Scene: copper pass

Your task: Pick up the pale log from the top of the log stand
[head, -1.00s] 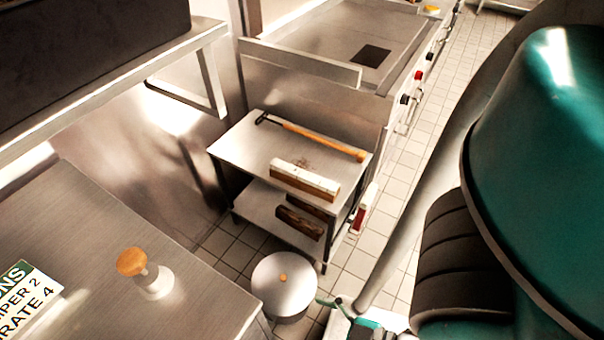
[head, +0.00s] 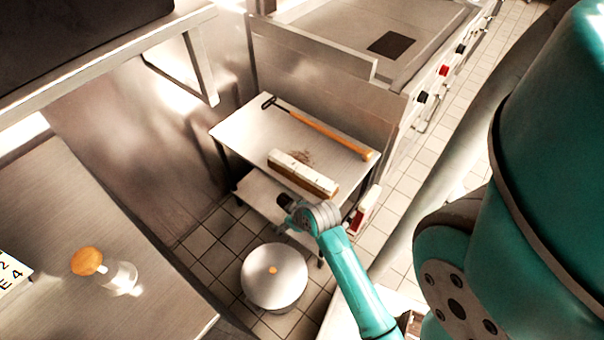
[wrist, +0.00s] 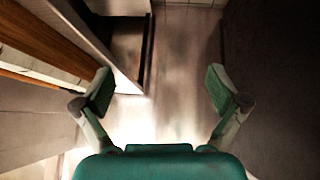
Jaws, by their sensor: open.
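The pale log (head: 303,172) lies near the front edge of the log stand (head: 240,130), a metal table with a lower shelf. Its top is pale and its front side brown. My gripper (wrist: 162,92) is open and empty in the wrist view, its two green-padded fingers wide apart. A brown and pale band, apparently the log (wrist: 45,38), runs at upper left there, outside the fingers. In the head view my wrist is in front of the stand, low beside the lower shelf, and hides part of it. The fingertips are not clear in that view.
A long-handled tool (head: 320,128) lies behind the log on the stand. A round lidded metal pot (head: 275,285) stands on the floor in front. A red and white object (head: 364,212) is at the stand's right. A steel counter (head: 130,240) fills the lower left.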

